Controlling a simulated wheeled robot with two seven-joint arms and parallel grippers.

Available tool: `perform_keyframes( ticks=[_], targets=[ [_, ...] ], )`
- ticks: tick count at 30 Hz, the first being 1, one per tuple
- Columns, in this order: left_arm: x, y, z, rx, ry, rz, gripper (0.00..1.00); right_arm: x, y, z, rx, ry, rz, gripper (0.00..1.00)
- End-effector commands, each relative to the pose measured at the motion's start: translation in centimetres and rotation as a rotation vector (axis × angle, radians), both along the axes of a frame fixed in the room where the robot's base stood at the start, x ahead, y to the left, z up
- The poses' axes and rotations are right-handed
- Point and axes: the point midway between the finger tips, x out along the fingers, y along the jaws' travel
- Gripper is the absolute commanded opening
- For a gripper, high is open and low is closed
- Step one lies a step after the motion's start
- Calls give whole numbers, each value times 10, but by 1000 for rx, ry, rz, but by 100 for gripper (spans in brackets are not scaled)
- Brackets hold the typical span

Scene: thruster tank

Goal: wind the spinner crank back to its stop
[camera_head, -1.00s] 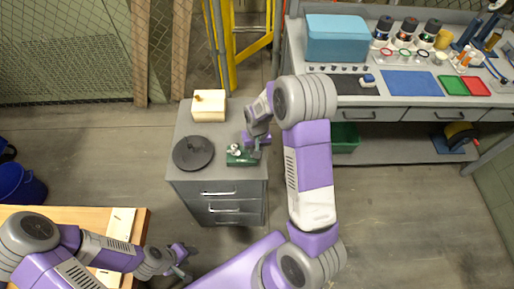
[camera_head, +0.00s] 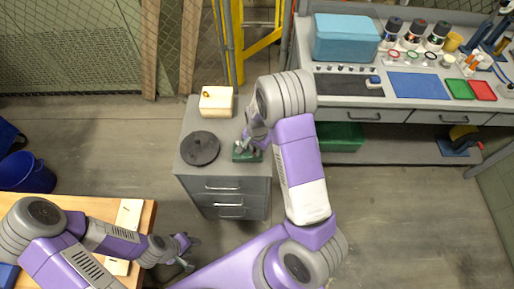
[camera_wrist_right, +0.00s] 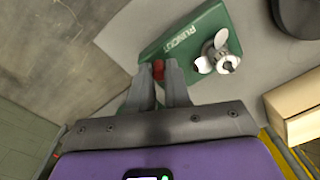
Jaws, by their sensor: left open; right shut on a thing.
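The spinner is a green block (camera_head: 242,156) on top of a grey drawer cabinet. In the right wrist view the green block (camera_wrist_right: 185,38) carries a lettered face and a small silver propeller (camera_wrist_right: 218,54). A small red knob (camera_wrist_right: 158,69), seemingly the crank's grip, shows at the block's edge. My right gripper (camera_wrist_right: 158,80) is shut on this red knob, its fingertips either side of it. The rest of the crank is hidden by the fingers. In the head view my right gripper (camera_head: 246,142) is over the spinner. My left gripper (camera_head: 188,254) is open beside the wooden table, away from the spinner.
A dark round disc (camera_head: 200,148) and a cream box (camera_head: 216,101) share the cabinet top (camera_head: 190,119) with the spinner. A workbench (camera_head: 400,116) with a blue case (camera_head: 345,38) stands at the right. A wooden table (camera_head: 85,210) is at lower left.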

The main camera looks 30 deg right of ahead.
Motion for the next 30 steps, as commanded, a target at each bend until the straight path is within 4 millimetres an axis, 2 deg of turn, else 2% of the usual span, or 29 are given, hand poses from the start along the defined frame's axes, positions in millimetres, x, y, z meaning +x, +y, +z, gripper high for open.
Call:
perform_keyframes(
  ticks=[14,15,20,30],
  targets=[
    [0,0,1,0,0,0,43,1,1,1,0,-3,-14,0],
    [0,0,1,0,0,0,43,1,1,1,0,-3,-14,19],
    [0,0,1,0,0,0,43,1,1,0,0,-2,-13,43],
    [0,0,2,0,0,0,43,1,1,5,0,-1,-13,43]
  ],
)
